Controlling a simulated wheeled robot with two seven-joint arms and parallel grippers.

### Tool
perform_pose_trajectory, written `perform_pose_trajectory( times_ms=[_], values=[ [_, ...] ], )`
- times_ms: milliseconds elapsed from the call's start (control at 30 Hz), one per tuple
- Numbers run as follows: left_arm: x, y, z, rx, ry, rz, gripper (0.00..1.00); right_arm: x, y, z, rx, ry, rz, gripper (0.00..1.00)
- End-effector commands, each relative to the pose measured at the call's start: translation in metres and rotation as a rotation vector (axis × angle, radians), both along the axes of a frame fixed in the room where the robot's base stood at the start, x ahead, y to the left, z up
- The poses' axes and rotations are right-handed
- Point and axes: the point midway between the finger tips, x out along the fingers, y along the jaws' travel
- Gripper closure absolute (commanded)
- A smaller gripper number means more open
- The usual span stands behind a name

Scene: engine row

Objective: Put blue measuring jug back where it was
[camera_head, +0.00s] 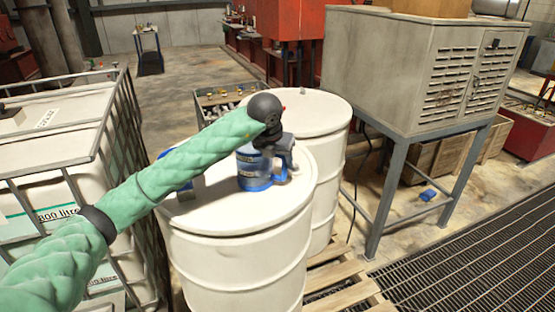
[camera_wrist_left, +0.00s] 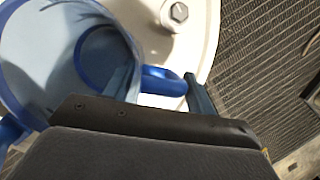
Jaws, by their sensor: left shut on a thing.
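The blue measuring jug (camera_head: 254,170) is clear with a blue base and shows upright over the front white drum's lid (camera_head: 235,213). I cannot tell whether its base touches the lid. In the left wrist view the jug (camera_wrist_left: 75,50) is at the upper left, with its open mouth and blue handle in sight. My left gripper (camera_head: 282,152) is at the jug's right side, shut on its handle. In the left wrist view the fingers (camera_wrist_left: 160,88) stand on either side of the blue handle. My right gripper is not in view.
A blue and white item (camera_head: 186,191) on the lid is partly hidden by my arm. A second white drum (camera_head: 325,115) stands close behind. A caged white tank (camera_head: 50,165) is at left, a grey cabinet on a stand (camera_head: 415,75) at right. The lid's front is bare.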

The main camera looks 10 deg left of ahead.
Motion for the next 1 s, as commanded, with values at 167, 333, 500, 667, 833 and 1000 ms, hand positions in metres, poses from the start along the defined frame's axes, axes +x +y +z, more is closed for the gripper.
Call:
perform_pose_trajectory(
  times_ms=[167,333,500,667,833,1000],
  values=[
    [0.000,0.000,-0.002,0.000,0.000,0.000,0.94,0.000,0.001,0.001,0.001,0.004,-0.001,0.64],
    [0.000,0.000,-0.002,0.000,0.000,0.000,0.22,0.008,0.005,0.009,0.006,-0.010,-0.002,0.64],
    [0.000,0.000,-0.002,0.000,0.000,0.000,0.22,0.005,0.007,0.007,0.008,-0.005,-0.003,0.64],
    [0.000,0.000,-0.001,0.000,0.000,0.000,0.22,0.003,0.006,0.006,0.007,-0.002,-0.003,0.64],
    [-0.001,0.000,0.002,0.000,-0.001,0.000,0.22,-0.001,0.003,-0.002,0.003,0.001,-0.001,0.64],
    [-0.006,0.002,0.015,-0.001,-0.002,0.001,0.22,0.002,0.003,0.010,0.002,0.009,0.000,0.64]
  ],
)
